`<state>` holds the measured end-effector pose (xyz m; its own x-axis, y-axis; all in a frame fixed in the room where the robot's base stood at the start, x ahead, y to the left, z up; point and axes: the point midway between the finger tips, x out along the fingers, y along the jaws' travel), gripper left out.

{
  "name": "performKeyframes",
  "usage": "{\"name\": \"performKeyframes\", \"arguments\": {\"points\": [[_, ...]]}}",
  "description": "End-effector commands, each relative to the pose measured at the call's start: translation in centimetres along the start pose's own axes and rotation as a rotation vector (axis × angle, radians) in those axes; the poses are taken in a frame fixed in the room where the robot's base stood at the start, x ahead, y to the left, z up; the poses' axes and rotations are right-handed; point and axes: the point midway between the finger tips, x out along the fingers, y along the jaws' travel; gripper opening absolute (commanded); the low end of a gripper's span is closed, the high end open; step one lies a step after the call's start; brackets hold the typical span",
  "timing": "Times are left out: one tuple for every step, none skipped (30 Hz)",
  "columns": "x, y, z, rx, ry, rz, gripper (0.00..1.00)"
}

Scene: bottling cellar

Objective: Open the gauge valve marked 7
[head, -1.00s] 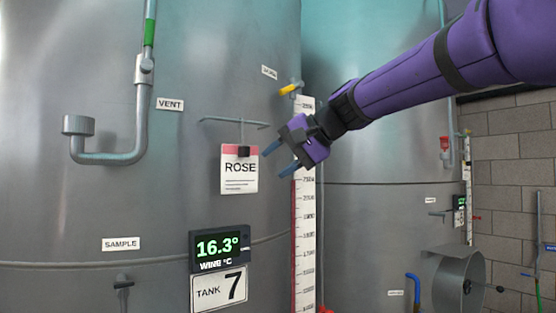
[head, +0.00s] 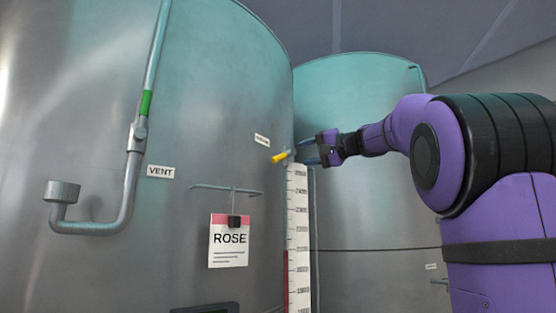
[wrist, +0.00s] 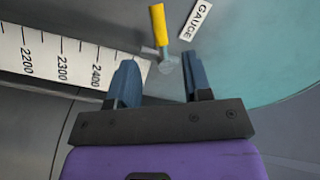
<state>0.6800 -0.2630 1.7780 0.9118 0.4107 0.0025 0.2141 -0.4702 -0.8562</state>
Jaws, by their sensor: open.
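The gauge valve has a yellow lever (head: 280,157) at the top of the scale on the near tank, under a small label (head: 262,140). In the wrist view the lever (wrist: 158,24) points away from my gripper, and its label (wrist: 196,20) reads GAUGE. Its grey metal body (wrist: 168,64) appears between and just beyond my fingertips. My gripper (head: 308,152) is open and empty, just right of the lever, with blue fingers. The wrist view shows the two fingers (wrist: 163,76) apart, with the lever beyond them; I see no contact. The tank number is out of view now.
The white scale (head: 298,230) runs down the tank edge below the valve and shows in the wrist view (wrist: 60,55). A ROSE card (head: 229,245) hangs from a bar at lower left. A vent pipe (head: 130,190) stands farther left. A second tank (head: 375,200) is behind.

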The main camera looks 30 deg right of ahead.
Motion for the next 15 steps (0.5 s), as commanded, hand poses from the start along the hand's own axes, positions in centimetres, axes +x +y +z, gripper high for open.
{"name": "performKeyframes", "arguments": {"points": [[0.7, 0.1, 0.0, 0.002, -0.002, 0.0, 0.45], [1.2, 0.1, 0.0, 0.003, -0.002, 0.0, 0.45], [1.9, 0.1, 0.1, 0.003, -0.003, 0.0, 0.45], [2.5, 0.1, 0.1, 0.003, -0.003, 0.0, 0.45], [3.0, 0.1, 0.1, 0.003, -0.003, 0.0, 0.45], [3.7, 0.1, 0.1, 0.002, -0.004, 0.0, 0.45], [4.3, 0.1, 0.1, 0.003, -0.004, 0.001, 0.45], [4.8, 0.1, 0.1, 0.003, -0.003, 0.001, 0.45], [5.5, 0.1, 0.1, 0.003, -0.004, 0.001, 0.45], [6.0, 0.1, 0.1, 0.002, -0.003, 0.001, 0.45], [6.5, 0.1, 0.1, 0.002, -0.003, 0.0, 0.45], [7.1, 0.1, 0.1, 0.003, -0.003, 0.001, 0.45], [7.5, 0.2, 0.1, 0.003, -0.002, 0.001, 0.45], [7.9, 0.1, 0.1, 0.002, -0.002, 0.002, 0.45], [8.3, 0.1, 0.1, 0.002, -0.003, 0.001, 0.45]]}}
